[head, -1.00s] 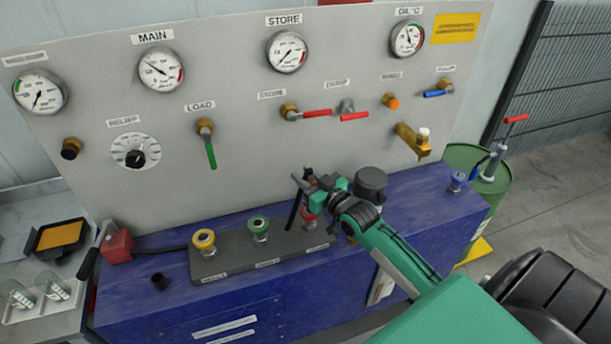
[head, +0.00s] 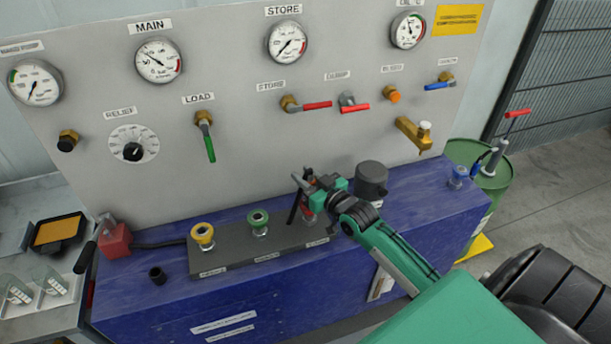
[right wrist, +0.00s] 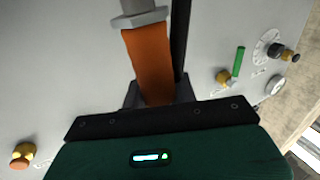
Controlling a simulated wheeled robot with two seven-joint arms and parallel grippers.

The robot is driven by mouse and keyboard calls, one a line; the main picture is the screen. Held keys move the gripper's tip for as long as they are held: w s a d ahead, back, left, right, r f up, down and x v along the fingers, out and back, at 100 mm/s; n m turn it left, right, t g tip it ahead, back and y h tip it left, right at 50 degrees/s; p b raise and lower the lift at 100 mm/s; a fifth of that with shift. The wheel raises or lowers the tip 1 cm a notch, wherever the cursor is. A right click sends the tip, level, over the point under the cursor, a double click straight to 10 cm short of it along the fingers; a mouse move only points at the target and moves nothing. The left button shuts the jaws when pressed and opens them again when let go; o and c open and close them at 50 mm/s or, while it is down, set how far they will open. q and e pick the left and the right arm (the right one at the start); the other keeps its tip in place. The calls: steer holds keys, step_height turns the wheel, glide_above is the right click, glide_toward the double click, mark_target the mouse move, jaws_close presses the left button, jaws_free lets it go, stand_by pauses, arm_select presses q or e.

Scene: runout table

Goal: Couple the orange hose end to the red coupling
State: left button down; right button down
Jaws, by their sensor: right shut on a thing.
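My right gripper (head: 305,184) is above the far right end of the dark coupling block, in the head view. It is shut on the orange hose end (right wrist: 150,62), which shows in the right wrist view with a grey hex collar at its tip. The red coupling (head: 307,214) is directly below the gripper and mostly hidden by it. I cannot tell whether the hose end touches the coupling. My left gripper is not in view.
A green coupling (head: 258,221) and a yellow coupling (head: 203,236) stand left on the same block (head: 228,254). A dark cylinder (head: 371,181) stands close right of the gripper. Behind is the gauge panel (head: 230,120) with protruding valve levers.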

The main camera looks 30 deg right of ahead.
steer(key=shift+f+b, duration=0.4)
steer(key=shift+f, duration=0.25)
steer(key=c, duration=1)
jaws_free()
steer(key=shift+s+f, duration=0.1)
steer(key=shift+s, duration=0.25)
steer(key=s+b, duration=0.1)
steer(key=s, duration=0.3)
steer(key=s+d+b, duration=0.1)
steer(key=s, duration=0.3)
steer(key=s+d+b, duration=0.1)
steer(key=s, duration=0.4)
steer(key=shift+b, duration=0.4)
